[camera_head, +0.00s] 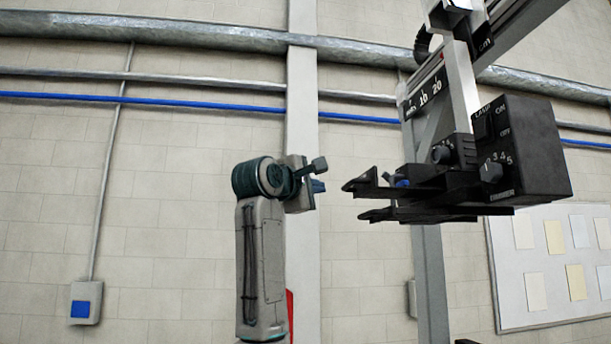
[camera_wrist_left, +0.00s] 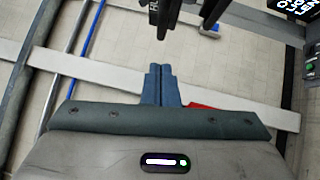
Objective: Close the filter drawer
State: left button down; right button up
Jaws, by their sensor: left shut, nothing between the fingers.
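A black lamp unit (camera_head: 525,150) with a knob marked 3 4 5 and an on/off switch hangs on a metal column at the right. Two dark prongs (camera_head: 375,201) stick out to the left from below it; I cannot tell which part is the filter drawer. My left gripper (camera_head: 319,186) is left of the prongs, apart from them, shut and empty. In the left wrist view its blue fingers (camera_wrist_left: 161,72) are together, and the dark prong ends (camera_wrist_left: 164,12) show beyond them at the top. My right gripper is not in view.
The metal column (camera_head: 432,270) stands below and behind the lamp unit. A board with paper sheets (camera_head: 550,265) is on the wall at the right. A grey box with a blue square (camera_head: 86,303) is on the wall at the left. There is free room left of the prongs.

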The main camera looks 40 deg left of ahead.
aim_at(369, 187)
pick_arm(q)
jog(key=w, duration=0.1)
jog(key=w+d+p, duration=0.1)
jog(key=w, duration=0.1)
jog(key=w+p, duration=0.1)
jog(key=shift+w+d+r, duration=0.3)
jog(key=shift+r, duration=0.1)
jog(key=shift+w+d, duration=0.15)
jog(key=shift+d, duration=0.2)
jog(key=shift+a, duration=0.1)
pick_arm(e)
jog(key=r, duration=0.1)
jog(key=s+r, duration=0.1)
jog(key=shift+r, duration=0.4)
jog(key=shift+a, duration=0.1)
